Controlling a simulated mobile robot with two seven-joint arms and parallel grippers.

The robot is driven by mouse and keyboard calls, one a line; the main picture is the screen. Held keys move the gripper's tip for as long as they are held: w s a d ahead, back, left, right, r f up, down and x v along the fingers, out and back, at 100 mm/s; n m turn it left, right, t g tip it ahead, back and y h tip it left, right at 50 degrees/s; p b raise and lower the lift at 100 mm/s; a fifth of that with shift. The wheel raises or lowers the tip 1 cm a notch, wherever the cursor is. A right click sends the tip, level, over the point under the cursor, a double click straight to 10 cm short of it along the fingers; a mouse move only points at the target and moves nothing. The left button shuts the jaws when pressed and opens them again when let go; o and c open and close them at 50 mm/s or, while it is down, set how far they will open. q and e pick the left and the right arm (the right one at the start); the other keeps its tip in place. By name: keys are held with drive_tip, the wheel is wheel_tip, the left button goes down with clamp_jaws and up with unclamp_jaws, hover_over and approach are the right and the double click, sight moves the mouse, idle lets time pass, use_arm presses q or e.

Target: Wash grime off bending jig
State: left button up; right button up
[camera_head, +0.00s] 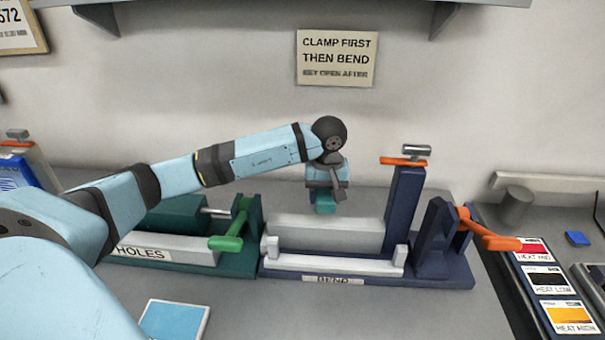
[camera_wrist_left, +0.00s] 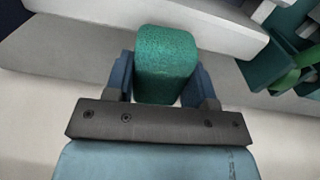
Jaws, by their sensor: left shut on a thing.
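The bending jig (camera_head: 425,268) is navy with a "BEND" label, a long grey block (camera_head: 325,235), a lighter grey bar (camera_head: 335,264) in front, a tall post (camera_head: 404,200) and an orange-handled lever (camera_head: 485,228) on the right. My left gripper (camera_head: 326,198) is shut on a green sponge (camera_wrist_left: 165,62), which also shows in the head view (camera_head: 325,207). The sponge is at the top rear of the grey block; I cannot tell whether it touches. I make out no clear grime on the jig. My right gripper is out of view.
A green jig (camera_head: 235,262) labelled "HOLES" stands directly left of the bending jig. A blue-topped tile (camera_head: 175,319) lies in front. Heat-labelled cards (camera_head: 555,281) lie at the right. A shelf (camera_head: 290,3) crosses above, and a sign (camera_head: 337,58) hangs on the wall.

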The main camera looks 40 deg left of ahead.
use_arm(q)
drive_tip(key=shift+r, duration=0.6)
drive_tip(key=shift+w+a+r+p, duration=0.15)
drive_tip(key=shift+r+p, duration=0.45)
drive_tip(key=shift+r, duration=1.05)
drive_tip(key=shift+d+f, duration=0.1)
drive_tip(key=shift+d, duration=0.1)
